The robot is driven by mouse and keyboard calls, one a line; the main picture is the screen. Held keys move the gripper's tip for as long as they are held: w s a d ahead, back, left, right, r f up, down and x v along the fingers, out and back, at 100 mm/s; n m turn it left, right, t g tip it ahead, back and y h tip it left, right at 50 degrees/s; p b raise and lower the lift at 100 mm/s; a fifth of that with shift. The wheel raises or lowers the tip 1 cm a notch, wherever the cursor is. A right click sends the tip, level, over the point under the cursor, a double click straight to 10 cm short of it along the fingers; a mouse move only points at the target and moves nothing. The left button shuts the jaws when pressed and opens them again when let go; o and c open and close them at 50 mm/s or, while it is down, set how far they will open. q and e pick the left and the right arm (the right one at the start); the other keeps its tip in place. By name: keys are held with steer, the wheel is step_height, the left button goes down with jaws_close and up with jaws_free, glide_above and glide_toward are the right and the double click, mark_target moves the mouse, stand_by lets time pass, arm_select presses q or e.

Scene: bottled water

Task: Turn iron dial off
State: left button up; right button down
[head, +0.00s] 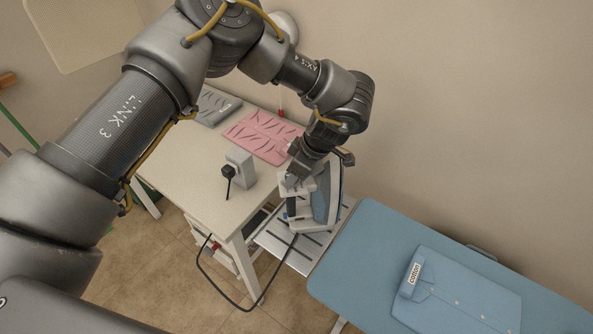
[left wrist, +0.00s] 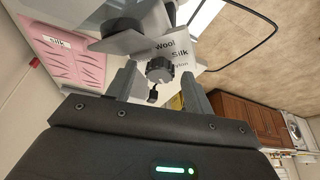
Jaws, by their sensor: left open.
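The iron (head: 328,198) stands upright on its heel on the slotted metal rest (head: 303,250) at the end of the ironing board. Its blue soleplate side faces right. My left gripper (head: 296,181) is at the iron's upper left side. In the left wrist view my left gripper (left wrist: 160,80) is open, and the dark ridged dial (left wrist: 160,69) shows between its two fingers. I cannot tell whether the fingers touch it. A pale panel (left wrist: 182,48) behind the dial reads Wool, Silk and Nylon. The dial's setting is not readable. My right gripper is not in view.
A blue ironing board (head: 365,245) carries a folded blue shirt (head: 455,292) tagged Cotton. A white table (head: 180,180) holds a grey socket box with a black plug (head: 228,171), pink cloth (head: 262,135) and grey cloth (head: 215,106). A black cord (head: 222,292) hangs between table and iron.

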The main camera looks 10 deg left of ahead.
arm_select(q)
steer(key=shift+r, duration=0.1)
steer(key=shift+d+r, duration=0.15)
steer(key=shift+r, duration=0.15)
steer(key=b+v, duration=0.3)
steer(key=v, duration=0.7)
